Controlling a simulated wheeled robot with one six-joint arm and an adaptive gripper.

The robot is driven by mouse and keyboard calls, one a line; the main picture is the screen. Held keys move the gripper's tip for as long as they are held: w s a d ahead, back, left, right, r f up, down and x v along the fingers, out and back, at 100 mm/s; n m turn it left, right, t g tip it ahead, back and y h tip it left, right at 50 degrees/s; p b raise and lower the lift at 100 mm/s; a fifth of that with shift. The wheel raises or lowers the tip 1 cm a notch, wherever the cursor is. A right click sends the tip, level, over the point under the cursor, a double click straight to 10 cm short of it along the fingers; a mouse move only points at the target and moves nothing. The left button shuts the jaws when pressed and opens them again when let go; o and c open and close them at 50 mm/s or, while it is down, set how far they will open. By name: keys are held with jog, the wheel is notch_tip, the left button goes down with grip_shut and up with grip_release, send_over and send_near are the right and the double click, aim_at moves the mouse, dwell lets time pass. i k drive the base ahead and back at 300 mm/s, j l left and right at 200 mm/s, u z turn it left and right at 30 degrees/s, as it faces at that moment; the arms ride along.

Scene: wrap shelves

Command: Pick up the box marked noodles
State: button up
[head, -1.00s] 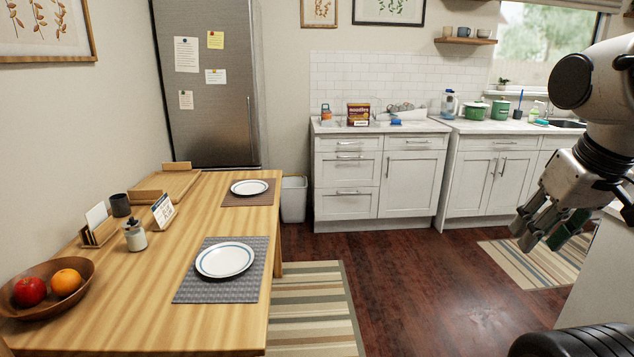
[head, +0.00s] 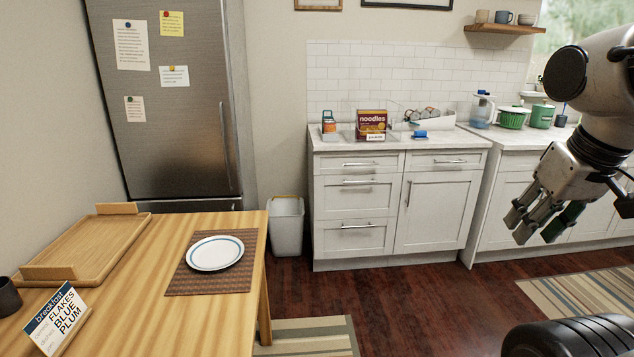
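The box marked noodles (head: 371,122) is dark red with a yellowish lower part and a white label at its base. It stands upright on the white counter (head: 330,143) at the back, in what looks like a clear holder. My gripper (head: 536,226) is at the right of the head view, well in front of the counter and far from the box. Its fingers point down and look spread. A green thing shows at the fingers; I cannot tell if it is part of the gripper.
A wooden table (head: 225,305) with a tray (head: 95,255) and a plate (head: 215,253) fills the left front. A bin (head: 287,228) stands beside the cabinets. An orange-topped item (head: 329,124) and a blue item (head: 420,134) flank the box. Dark floor (head: 420,300) lies open ahead.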

aim_at(367, 120)
jog(key=i, duration=2.35)
jog(key=i+z, duration=0.2)
jog(key=i, duration=0.25)
jog(key=i+j+z, duration=0.15)
jog(key=i, duration=0.25)
jog(key=i+j+z, duration=0.2)
jog(key=i, duration=0.25)
